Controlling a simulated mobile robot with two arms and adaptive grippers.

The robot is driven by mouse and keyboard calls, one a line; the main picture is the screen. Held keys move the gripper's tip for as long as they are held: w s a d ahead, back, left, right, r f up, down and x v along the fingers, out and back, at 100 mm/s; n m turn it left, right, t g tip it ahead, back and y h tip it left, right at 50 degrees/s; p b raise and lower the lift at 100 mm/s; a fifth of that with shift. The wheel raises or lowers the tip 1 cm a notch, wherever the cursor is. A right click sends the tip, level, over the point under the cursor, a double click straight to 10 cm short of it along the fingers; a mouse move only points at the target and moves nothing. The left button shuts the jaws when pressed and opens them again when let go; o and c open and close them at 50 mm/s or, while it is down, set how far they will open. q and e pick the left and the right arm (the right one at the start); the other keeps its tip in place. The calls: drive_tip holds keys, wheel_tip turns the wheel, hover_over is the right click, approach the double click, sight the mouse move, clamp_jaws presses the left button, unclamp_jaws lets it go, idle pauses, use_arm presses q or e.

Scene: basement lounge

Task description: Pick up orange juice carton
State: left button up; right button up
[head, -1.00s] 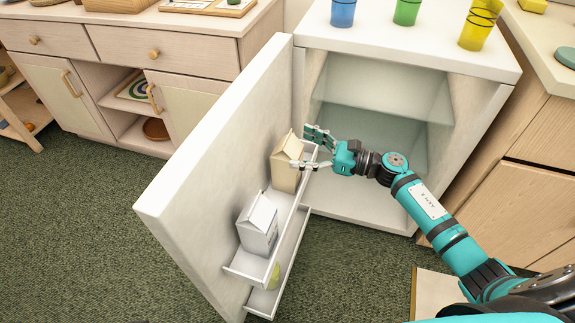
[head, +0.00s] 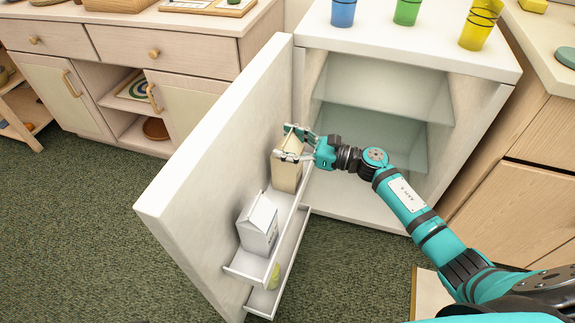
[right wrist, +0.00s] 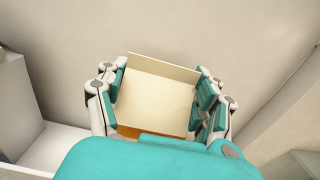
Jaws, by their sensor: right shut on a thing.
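The tan carton (head: 286,174) stands upright in the upper shelf of the open fridge door, at the end nearer the hinge. My right gripper (head: 291,143) is shut on the top part of this carton. In the right wrist view the pale carton top (right wrist: 157,95) with an orange lower edge sits between the two fingers, one on each side. A white carton (head: 258,224) stands in the same door shelf, nearer the front. My left gripper is not in view.
The fridge door (head: 215,170) is wide open, with a lower shelf (head: 262,300) holding a yellow-green round thing. The fridge inside (head: 375,140) looks empty. Blue (head: 343,12), green (head: 407,12) and yellow (head: 480,25) cups stand on the fridge top. Wooden cabinets flank it.

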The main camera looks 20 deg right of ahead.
drive_tip(key=c, duration=0.4)
drive_tip(key=shift+r, duration=0.1)
drive_tip(key=shift+c, duration=0.9)
drive_tip(key=shift+r, duration=0.1)
